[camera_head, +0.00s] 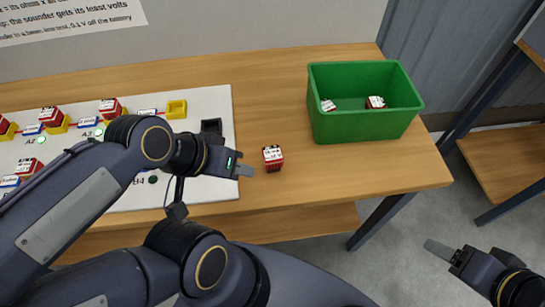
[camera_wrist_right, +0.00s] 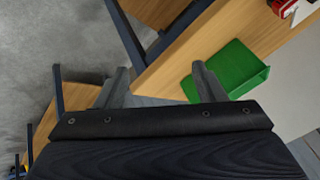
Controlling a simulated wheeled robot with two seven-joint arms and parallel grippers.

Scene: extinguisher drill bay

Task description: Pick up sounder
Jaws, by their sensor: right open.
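A red-and-white sounder block (camera_head: 273,158) with black marks on top stands on the bare wooden table, right of the white board. My left gripper (camera_head: 246,168) is just left of this block, low over the board's right edge, with a small gap between them. Its fingers are seen edge-on, so the opening does not show. Two similar blocks (camera_head: 375,102) (camera_head: 328,105) are inside the green bin (camera_head: 365,127). My right gripper (camera_head: 440,250) is beyond the table's front right corner, over the floor. In the right wrist view its fingers (camera_wrist_right: 160,78) are apart and empty.
The white board (camera_head: 215,98) carries several red-topped blocks, yellow holders (camera_head: 176,109) and a black holder (camera_head: 212,127); my left arm covers part of it. Another wooden surface (camera_head: 505,165) stands at right.

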